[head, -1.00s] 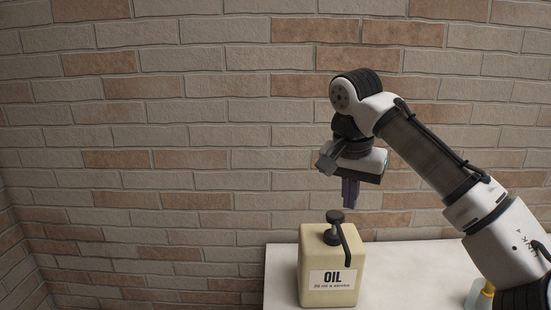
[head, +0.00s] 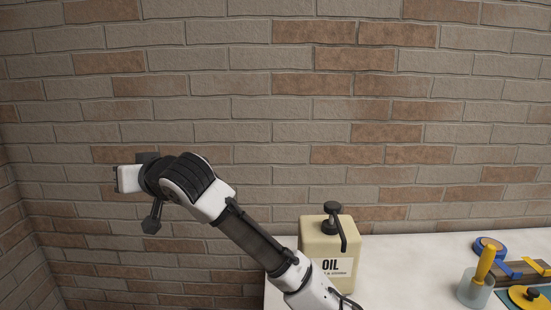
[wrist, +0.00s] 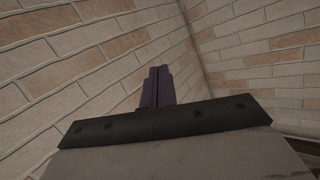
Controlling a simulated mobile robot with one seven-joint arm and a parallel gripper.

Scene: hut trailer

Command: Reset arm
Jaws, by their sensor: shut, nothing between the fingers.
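My gripper (wrist: 157,88) shows in the wrist view with its dark purple fingers together and nothing between them. Brick walls meeting in a corner are behind it. In the head view my arm reaches to the left past the table, and its wrist end is in front of the brick wall. The fingers are hidden in the head view. The arm is clear of the oil container's pump, and my forearm covers part of the container's lower left front.
A cream oil container (head: 344,256) with a black pump stands on the white table (head: 410,265). The space left of the table is free.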

